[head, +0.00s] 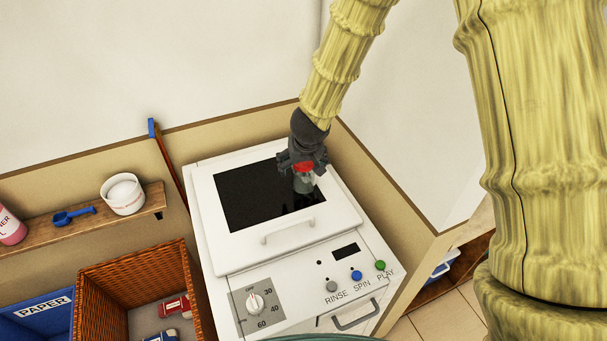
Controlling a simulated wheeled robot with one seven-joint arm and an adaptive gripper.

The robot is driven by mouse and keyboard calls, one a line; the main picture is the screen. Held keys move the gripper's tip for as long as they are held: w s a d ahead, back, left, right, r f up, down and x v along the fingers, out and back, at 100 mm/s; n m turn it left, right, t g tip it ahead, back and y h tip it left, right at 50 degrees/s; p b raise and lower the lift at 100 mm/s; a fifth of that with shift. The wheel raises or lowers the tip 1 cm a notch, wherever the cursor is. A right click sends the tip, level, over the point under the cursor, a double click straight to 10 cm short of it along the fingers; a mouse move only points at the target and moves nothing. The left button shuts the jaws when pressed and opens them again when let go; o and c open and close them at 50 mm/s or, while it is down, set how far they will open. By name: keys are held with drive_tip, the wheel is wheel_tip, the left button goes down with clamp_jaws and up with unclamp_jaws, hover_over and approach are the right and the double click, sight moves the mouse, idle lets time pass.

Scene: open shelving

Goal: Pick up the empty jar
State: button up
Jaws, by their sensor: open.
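A small grey-green, see-through jar (303,185) stands on the right part of the dark window in the white washing machine's lid (235,240). Something red shows at the jar's top, between the fingers; I cannot tell whether it is the jar's lid or part of my gripper. My gripper (303,167) is open and points down over the jar from above. Its dark fingers are around or just above the jar's top and partly hide it. I cannot tell whether they touch it. The jar's contents cannot be made out.
A wooden shelf (85,224) at left holds a white tub (123,194), a blue scoop (74,216) and a pink bottle (10,226). Below are a wicker basket (103,290) and a blue PAPER bin (42,318). Tan partition walls (385,190) enclose the machine's back and right side.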

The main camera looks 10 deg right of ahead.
drive_tip(key=x, duration=0.3)
drive_tip(key=shift+w+d+p, duration=0.15)
drive_tip(key=shift+d+p, duration=0.2)
drive_tip(key=shift+x, duration=0.75)
drive_tip(key=c, duration=1.2)
